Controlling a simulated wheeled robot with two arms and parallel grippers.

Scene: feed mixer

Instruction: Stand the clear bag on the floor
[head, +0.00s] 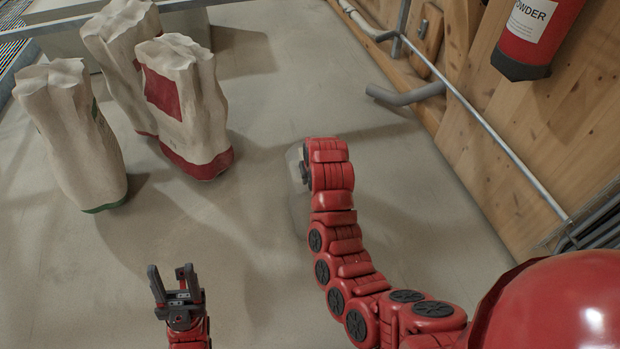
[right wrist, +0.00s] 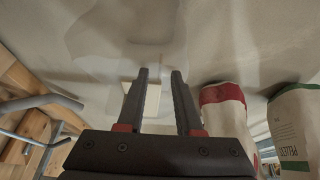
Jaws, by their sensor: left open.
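The clear bag (head: 293,165) is see-through and hard to make out; in the head view a sliver of it shows beside the end of my right arm, which hides the rest. In the right wrist view the clear bag (right wrist: 105,40) spreads as a faint glassy outline ahead of the fingers. A pale rectangular patch (right wrist: 152,100) shows between and behind them. My right gripper (right wrist: 158,72) is open, its two fingers apart, at the bag; I cannot tell whether they touch it. My left gripper (head: 171,268) is open and empty above the floor at lower left.
Several white sacks stand at upper left, one with a red base (head: 190,100) and one with a green base (head: 80,140). A wooden wall (head: 540,130) with pipes and a red extinguisher (head: 535,40) borders the right. The middle floor (head: 240,230) is clear.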

